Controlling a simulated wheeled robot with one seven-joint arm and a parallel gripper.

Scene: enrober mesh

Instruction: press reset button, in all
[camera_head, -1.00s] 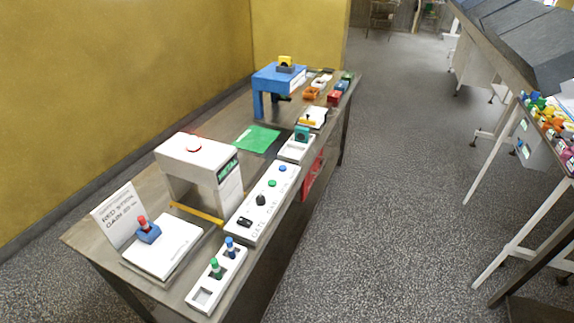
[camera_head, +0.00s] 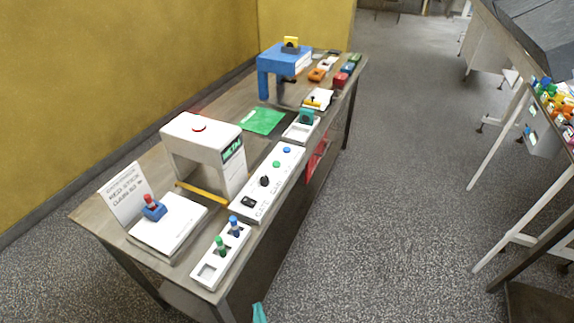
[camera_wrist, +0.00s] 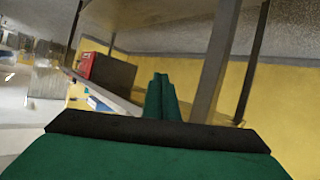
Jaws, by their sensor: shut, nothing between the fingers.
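A white control panel (camera_head: 268,184) lies along the table's front edge. It carries a blue button (camera_head: 287,150), a green button (camera_head: 276,164), a black knob (camera_head: 264,181) and a black switch (camera_head: 249,202). Its lettering is too small to tell which is reset. My gripper (camera_wrist: 161,82) shows in the wrist view with its green fingers together and empty, apart from the panel. A teal tip at the bottom edge of the head view seems to be part of it.
A white arch-shaped metal detector (camera_head: 203,140) with a red top light stands behind the panel. A white block with green and blue pegs (camera_head: 212,270) lies nearer. A blue stand (camera_head: 283,57) is at the far end. The floor (camera_head: 400,200) right of the table is clear.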

